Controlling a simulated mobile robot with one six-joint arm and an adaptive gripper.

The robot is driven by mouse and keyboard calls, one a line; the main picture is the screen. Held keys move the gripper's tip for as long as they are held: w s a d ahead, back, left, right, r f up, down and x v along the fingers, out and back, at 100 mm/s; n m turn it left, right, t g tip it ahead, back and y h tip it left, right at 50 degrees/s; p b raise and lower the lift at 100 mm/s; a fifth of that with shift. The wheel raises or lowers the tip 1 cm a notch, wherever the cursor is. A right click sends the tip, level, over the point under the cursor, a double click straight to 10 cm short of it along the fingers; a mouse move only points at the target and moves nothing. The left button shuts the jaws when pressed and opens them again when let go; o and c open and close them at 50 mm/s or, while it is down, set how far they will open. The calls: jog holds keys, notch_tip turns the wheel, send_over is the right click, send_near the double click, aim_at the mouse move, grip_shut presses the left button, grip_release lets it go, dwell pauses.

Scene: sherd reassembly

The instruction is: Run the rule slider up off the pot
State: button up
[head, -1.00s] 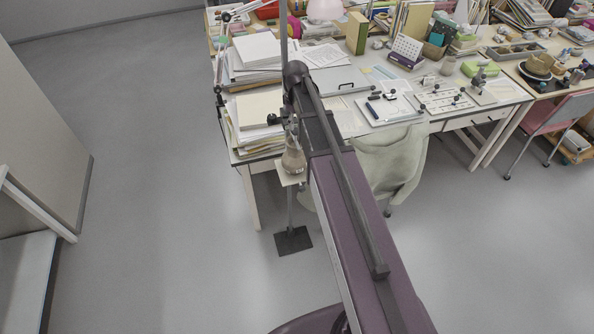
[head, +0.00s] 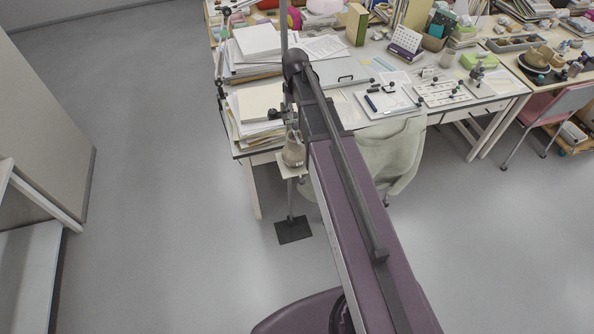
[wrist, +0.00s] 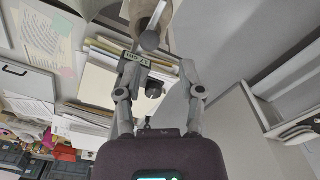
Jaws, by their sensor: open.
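The brownish pot (head: 293,152) sits on a small pale plate (head: 291,171) on a thin upright pole (head: 284,40) with a dark square foot (head: 293,230). The rule slider (head: 277,114), a dark clamp with a black knob, is on the pole just above the pot. In the wrist view the pot (wrist: 145,12) is at the top, and the slider's labelled block (wrist: 136,58) lies between my fingers, near the left one. My gripper (wrist: 160,68) is open around the slider area; I cannot tell whether a finger touches it.
A desk (head: 440,120) with paper stacks (head: 255,105), a calendar (head: 405,42) and boards stands behind the pole. A chair draped with pale cloth (head: 395,155) is at the right. The floor at the left is clear up to a cabinet (head: 45,110).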

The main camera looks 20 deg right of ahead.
jog(key=s+a+f+m+b, duration=0.2)
jog(key=s+f+m+b, duration=0.1)
jog(key=s, duration=0.5)
jog(key=s+a+f+m+b, duration=0.2)
jog(key=s+f+b, duration=0.3)
jog(key=s, duration=0.4)
jog(key=shift+s+a+f+m, duration=0.2)
jog(key=shift+a+f+m, duration=0.1)
jog(key=shift+m, duration=0.3)
notch_tip(320, 180, up, 11)
jog(key=n+p, duration=0.6)
jog(key=p, duration=0.4)
send_over(296, 131)
jog(key=shift+w+f+n+p, duration=0.15)
jog(key=shift+w+n+p, duration=0.15)
jog(key=shift+n, duration=0.1)
jog(key=shift+s+f, duration=0.1)
jog(key=shift+f, duration=0.05)
notch_tip(296, 131, down, 14)
jog(key=b, duration=1.4)
jog(key=shift+r, duration=0.25)
